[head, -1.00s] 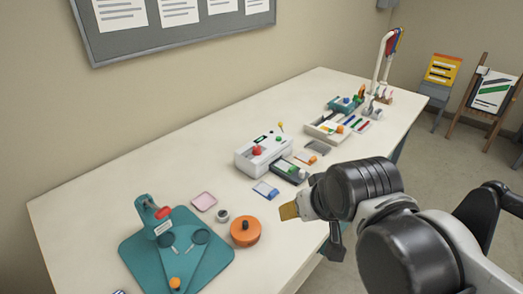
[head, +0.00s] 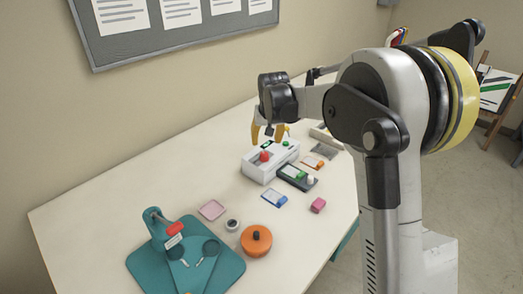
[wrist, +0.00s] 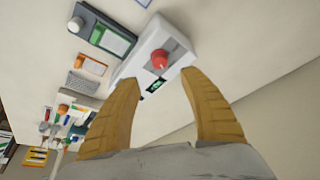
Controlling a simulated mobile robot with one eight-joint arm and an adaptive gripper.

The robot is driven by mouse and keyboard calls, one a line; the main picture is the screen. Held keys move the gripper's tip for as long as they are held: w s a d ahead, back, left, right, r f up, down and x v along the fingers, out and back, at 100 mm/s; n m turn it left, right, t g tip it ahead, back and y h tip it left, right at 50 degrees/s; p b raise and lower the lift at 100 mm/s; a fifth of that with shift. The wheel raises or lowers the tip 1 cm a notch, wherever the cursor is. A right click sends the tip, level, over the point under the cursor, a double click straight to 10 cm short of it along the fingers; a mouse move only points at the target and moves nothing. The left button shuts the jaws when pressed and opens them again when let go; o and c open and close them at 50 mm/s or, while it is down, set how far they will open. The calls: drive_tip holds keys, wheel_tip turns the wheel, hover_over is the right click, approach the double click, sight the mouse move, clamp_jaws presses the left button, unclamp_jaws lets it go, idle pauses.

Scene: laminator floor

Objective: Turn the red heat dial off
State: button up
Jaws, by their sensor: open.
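The red heat dial (head: 264,156) sits on top of the white laminator (head: 258,172), near its left end in the head view. In the wrist view the red dial (wrist: 159,58) stands on the white laminator (wrist: 178,35), beyond and between the two fingertips. A small dark display with green marks (wrist: 155,86) is beside it. My gripper (head: 270,133) is above the laminator, fingers pointing down. Its yellow fingers are spread with nothing between them in the wrist view (wrist: 165,85). The fingertips appear apart from the dial.
A dark tray with a green-marked card (head: 297,177) lies in front of the laminator. A pink block (head: 318,205), blue-edged card (head: 274,199), orange pot (head: 256,240) and teal press (head: 185,262) stand nearer. My arm hides the table's far end.

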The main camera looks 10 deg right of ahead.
sight(264, 154)
drive_tip(key=b+x, duration=0.3)
drive_tip(key=x, duration=0.7)
drive_tip(key=shift+w+f, duration=0.1)
drive_tip(key=shift+f, duration=0.25)
clamp_jaws()
